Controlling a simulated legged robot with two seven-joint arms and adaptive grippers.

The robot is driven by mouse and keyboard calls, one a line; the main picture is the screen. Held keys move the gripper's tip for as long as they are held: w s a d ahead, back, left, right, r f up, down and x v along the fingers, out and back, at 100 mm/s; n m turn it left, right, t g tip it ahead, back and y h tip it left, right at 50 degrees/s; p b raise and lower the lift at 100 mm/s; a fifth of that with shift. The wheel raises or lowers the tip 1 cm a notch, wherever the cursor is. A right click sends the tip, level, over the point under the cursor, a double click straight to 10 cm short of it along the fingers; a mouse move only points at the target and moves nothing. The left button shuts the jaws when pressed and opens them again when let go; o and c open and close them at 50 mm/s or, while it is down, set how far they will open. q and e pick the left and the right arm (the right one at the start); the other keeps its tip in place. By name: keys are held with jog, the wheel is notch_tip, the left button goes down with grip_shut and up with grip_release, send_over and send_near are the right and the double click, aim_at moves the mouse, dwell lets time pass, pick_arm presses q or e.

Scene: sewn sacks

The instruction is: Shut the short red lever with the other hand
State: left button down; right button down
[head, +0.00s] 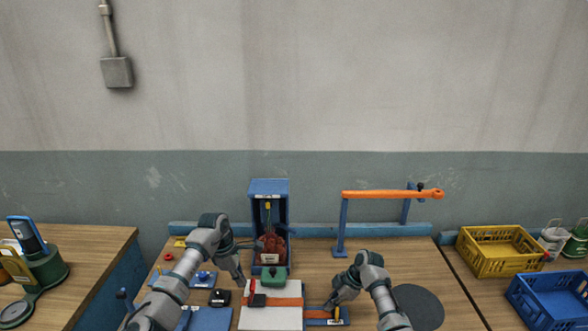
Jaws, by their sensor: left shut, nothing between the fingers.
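A short red lever (252,286) stands upright on the pale board (256,321) at the front middle, beside a small black block (258,300). My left gripper (243,281) is shut and empty, just left of the red lever; I cannot tell whether they touch. My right gripper (331,304) is low over a blue strip with an orange-brown band, next to a small yellow and red upright piece (337,312). Its fingers are too small to read.
A blue open cabinet (269,187) holds a reddish-brown sack (271,246) at the back. A green block (273,276) stands before it. A long orange bar (385,194) on blue posts is at right. Yellow (485,265) and blue (540,312) crates stand far right.

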aim_at(255, 284)
pick_arm(q)
jog(key=shift+d+f, duration=0.15)
jog(key=shift+f, duration=0.2)
pick_arm(e)
jog(key=shift+d+f, duration=0.1)
jog(key=shift+d, duration=0.15)
pick_arm(q)
jog(key=shift+d, duration=0.15)
jog(key=shift+s+d, duration=0.1)
jog(key=shift+d, duration=1.65)
